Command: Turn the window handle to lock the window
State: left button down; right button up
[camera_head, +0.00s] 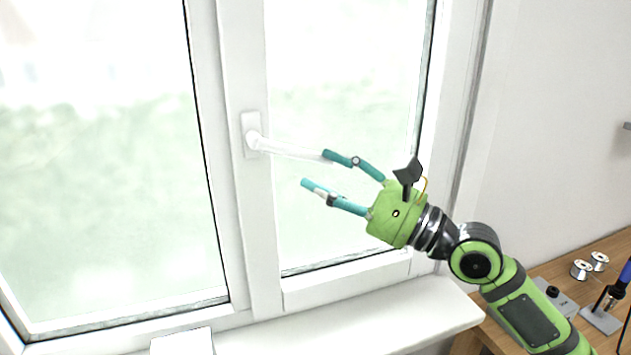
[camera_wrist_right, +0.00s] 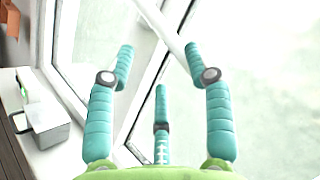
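The white window handle (camera_head: 285,149) points to the right, close to horizontal, from its white base plate (camera_head: 251,134) on the window frame. My right gripper (camera_head: 314,169) is green with teal fingers and comes in from the right. Its fingers are spread, one near the handle's free end and one below it. In the right wrist view the handle (camera_wrist_right: 160,22) runs between and beyond the spread fingertips of the gripper (camera_wrist_right: 155,75). Whether a finger touches the handle I cannot tell. My left gripper is not in view.
A white windowsill (camera_head: 370,315) runs below the window. A white box (camera_head: 182,342) stands on it at the lower left. A wooden desk (camera_head: 560,270) at the right carries metal spools (camera_head: 590,264) and a soldering stand (camera_head: 602,316). The space before the glass is free.

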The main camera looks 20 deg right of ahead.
jog(key=s+d+b, duration=0.2)
jog(key=d+b, duration=0.1)
jog(key=shift+s, duration=0.4)
jog(key=v, duration=1.2)
dwell(0.6)
jog(key=shift+f, duration=0.15)
